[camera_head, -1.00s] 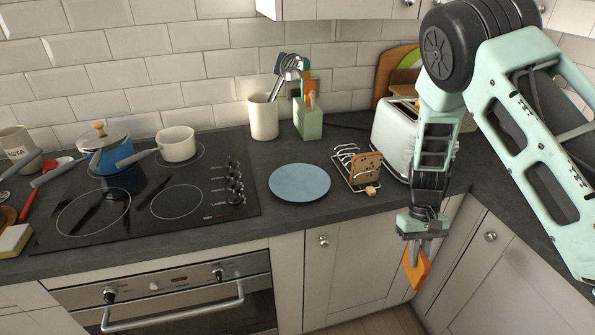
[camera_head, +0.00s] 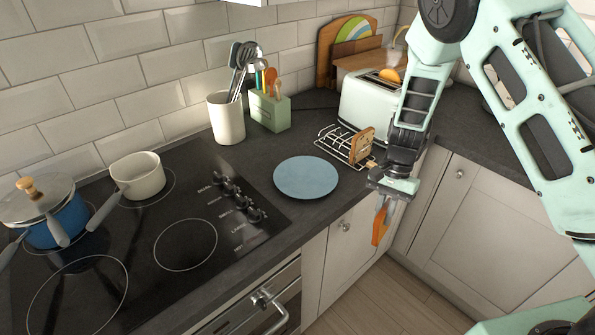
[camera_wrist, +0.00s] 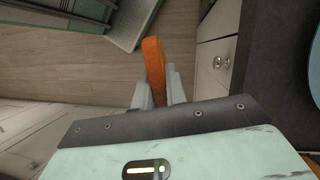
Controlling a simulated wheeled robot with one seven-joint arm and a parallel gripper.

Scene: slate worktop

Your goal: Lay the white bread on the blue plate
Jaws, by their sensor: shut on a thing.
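The blue plate (camera_head: 306,177) lies flat and empty on the dark worktop, right of the hob. My gripper (camera_head: 384,207) is shut on an orange bread-like slice (camera_head: 380,226), hanging in front of the worktop, right of and nearer than the plate. The wrist view shows the slice (camera_wrist: 153,62) edge-on between the fingers (camera_wrist: 157,88); a sliver of the plate (camera_wrist: 315,70) shows at the right edge. A pale slice with brown marks and a brown crust (camera_head: 362,144) stands in the wire rack. I cannot tell which slice is the white bread.
The wire rack (camera_head: 338,142) stands between plate and toaster (camera_head: 364,101), which has an orange-topped piece (camera_head: 389,75) in its slot. A utensil pot (camera_head: 226,120) and green block (camera_head: 269,111) stand behind the plate. Pans sit on the hob (camera_head: 190,215).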

